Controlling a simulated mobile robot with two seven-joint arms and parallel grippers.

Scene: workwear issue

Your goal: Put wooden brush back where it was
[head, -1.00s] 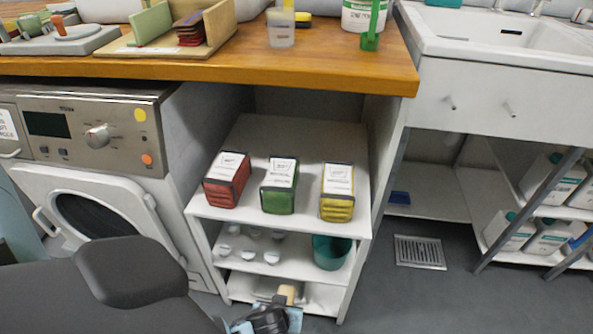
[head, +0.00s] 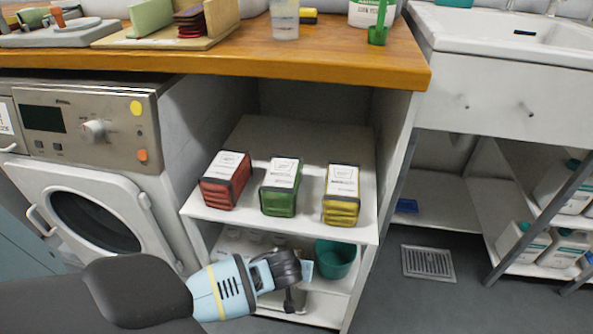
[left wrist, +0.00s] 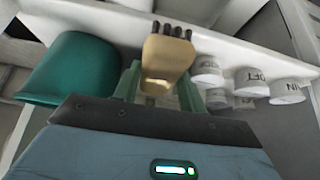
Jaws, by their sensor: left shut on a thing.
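The wooden brush (left wrist: 167,60) is a tan block with dark bristle tufts, seen close up in the left wrist view. My left gripper (left wrist: 162,88) is shut on it, with one greenish finger at each side. In the head view my left gripper (head: 303,270) is in front of the middle shelf of the white shelf unit (head: 364,232), just left of the teal bucket (head: 336,259). The brush is hidden behind the gripper there. My right gripper is in neither view.
The teal bucket (left wrist: 75,68) and several white cups (left wrist: 252,82) flank the brush in the wrist view. Red (head: 226,180), green (head: 280,186) and yellow (head: 341,193) packs stand on the top shelf. A washing machine (head: 95,130) stands left; a floor drain (head: 428,262) lies right.

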